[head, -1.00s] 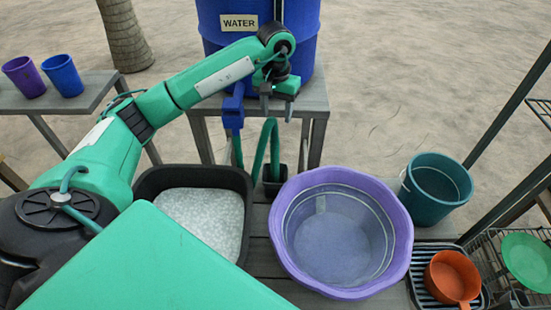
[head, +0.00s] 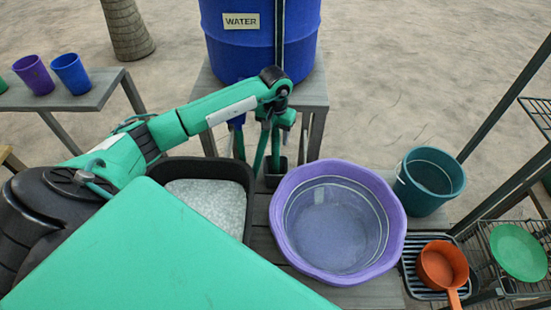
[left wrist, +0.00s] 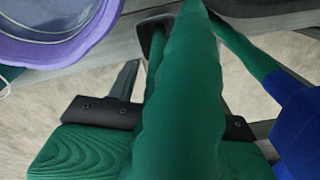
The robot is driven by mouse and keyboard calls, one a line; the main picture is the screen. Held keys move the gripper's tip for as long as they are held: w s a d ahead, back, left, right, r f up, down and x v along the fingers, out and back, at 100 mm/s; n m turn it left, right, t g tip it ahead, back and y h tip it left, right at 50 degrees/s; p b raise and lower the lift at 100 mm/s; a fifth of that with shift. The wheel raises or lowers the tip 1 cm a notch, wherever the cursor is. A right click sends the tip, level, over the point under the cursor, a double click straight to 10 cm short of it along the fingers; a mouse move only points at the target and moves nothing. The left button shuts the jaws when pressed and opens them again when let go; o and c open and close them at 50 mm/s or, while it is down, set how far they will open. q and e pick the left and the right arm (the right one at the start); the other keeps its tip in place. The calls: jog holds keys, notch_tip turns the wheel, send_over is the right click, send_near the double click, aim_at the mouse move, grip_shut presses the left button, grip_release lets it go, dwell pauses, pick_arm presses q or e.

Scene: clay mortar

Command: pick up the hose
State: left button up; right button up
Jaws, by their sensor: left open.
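The green hose (head: 261,152) hangs in a loop below the water barrel, beside the wooden stand. Its blue nozzle (head: 237,121) shows to the left, partly behind my arm. My left gripper (head: 272,122) is open and over the upper part of the hose, hiding some of it. In the left wrist view the hose (left wrist: 185,105) runs large and close between the gripper's two sides, and the blue nozzle (left wrist: 298,135) is at the right. I cannot tell whether a finger touches the hose. My right gripper is not in view.
The blue water barrel (head: 260,50) stands behind on its stand. A purple basin (head: 390,250) and a black tub (head: 247,180) are close in front. A teal bucket (head: 430,182) and an orange pot (head: 442,262) are at the right. Cups stand at the far left.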

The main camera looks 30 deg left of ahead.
pick_arm(q)
jog(key=shift+f, duration=1.1)
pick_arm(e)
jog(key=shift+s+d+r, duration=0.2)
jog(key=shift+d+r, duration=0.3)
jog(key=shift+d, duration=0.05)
pick_arm(q)
jog(key=c, duration=1)
jog(key=shift+o, duration=0.2)
jog(key=shift+r, duration=0.15)
